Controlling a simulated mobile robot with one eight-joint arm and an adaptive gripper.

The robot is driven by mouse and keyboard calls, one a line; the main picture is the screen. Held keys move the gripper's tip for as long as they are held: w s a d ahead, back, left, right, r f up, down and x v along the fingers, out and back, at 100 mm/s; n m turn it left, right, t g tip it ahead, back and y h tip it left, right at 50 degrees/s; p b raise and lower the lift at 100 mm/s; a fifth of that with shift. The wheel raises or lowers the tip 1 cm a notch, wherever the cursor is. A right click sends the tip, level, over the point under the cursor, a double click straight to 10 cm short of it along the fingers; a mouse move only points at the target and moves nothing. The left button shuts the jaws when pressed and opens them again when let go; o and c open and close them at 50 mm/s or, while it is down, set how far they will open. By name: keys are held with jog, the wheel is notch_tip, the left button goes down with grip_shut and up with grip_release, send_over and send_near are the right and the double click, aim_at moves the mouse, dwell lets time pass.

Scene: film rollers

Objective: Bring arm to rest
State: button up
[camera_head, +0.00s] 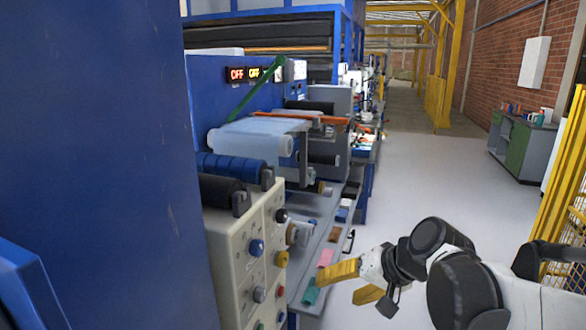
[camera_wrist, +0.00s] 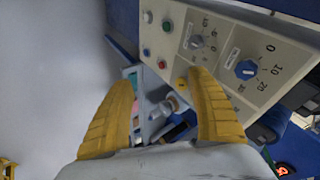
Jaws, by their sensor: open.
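My gripper (camera_head: 354,283) has yellow fingers and is at the end of my white and black arm, at lower right of the head view. It is in front of the machine's cream control panel (camera_head: 247,262), with a gap between them. In the wrist view my gripper (camera_wrist: 163,115) has its two yellow fingers spread wide, with nothing held between them. Beyond the fingers the control panel (camera_wrist: 222,50) shows tilted, with a blue dial (camera_wrist: 246,69), a grey knob (camera_wrist: 196,42) and coloured buttons.
The blue film machine (camera_head: 210,90) with rollers (camera_head: 250,142) fills the left. A low shelf (camera_head: 318,262) with small coloured items runs beside my gripper. A yellow fence (camera_head: 562,190) stands at right. A green and grey cabinet (camera_head: 522,145) is by the brick wall. The grey floor (camera_head: 430,190) between is clear.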

jog(key=s+d+f+n+h, duration=0.1)
jog(key=s+d+h, duration=0.2)
jog(key=s, duration=0.5)
jog(key=s+d+f+t+h, duration=0.1)
jog(key=s+d+h, duration=0.1)
jog(key=s+d, duration=0.4)
jog(key=shift+s+n+t+h, duration=0.3)
jog(key=shift+s+n+h, duration=0.1)
jog(key=shift+s, duration=0.55)
jog(key=shift+a, duration=0.1)
